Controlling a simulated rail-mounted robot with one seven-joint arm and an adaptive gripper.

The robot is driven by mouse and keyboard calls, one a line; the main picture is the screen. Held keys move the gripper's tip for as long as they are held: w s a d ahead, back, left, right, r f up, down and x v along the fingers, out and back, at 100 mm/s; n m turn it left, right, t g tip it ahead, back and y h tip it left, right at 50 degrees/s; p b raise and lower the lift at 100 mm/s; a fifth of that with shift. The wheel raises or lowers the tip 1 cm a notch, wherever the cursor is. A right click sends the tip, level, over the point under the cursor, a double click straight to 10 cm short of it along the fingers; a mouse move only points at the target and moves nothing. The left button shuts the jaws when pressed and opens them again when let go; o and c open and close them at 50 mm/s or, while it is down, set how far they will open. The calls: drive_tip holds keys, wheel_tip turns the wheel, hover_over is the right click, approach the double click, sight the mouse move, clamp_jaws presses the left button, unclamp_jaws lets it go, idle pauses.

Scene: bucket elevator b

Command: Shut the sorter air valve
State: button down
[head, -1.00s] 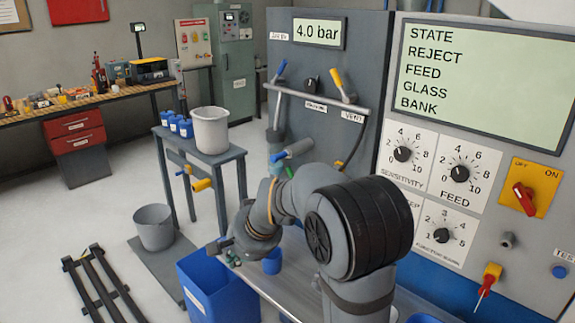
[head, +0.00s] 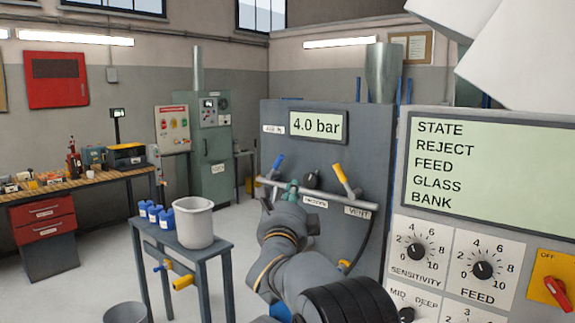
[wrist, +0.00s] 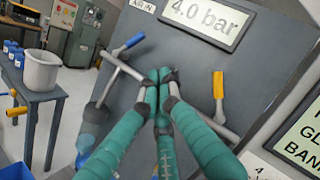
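The grey air panel carries a blue-handled lever (head: 277,164) on the left of its pipe, near a label that reads AIR IN in the wrist view. A yellow-handled lever (head: 341,174) sits on the right, above the label VENT. Both levers are tilted; in the wrist view the blue handle (wrist: 128,46) is left of my fingers and the yellow handle (wrist: 218,84) right. My gripper (head: 292,186) is in front of the panel between the levers. Its teal fingertips (wrist: 159,76) are together, with nothing visible held. Which lever is the sorter air valve is not labelled legibly.
A pressure display (head: 318,126) reads 4.0 bar. A grey pipe (head: 325,194) crosses the panel. A control panel with dials (head: 417,251) stands right; a small table with a bucket (head: 194,222) stands left.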

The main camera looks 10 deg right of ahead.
drive_tip(key=shift+s+d, duration=0.1)
drive_tip(key=shift+r, duration=0.1)
drive_tip(key=a+p+x, duration=0.2)
drive_tip(key=p+x, duration=0.9)
drive_tip(key=x, duration=0.2)
drive_tip(key=shift+w+a+r+p, duration=0.3)
drive_tip(key=shift+w+r+p, duration=0.05)
drive_tip(key=shift+r, duration=0.05)
drive_tip(key=shift+r, duration=0.1)
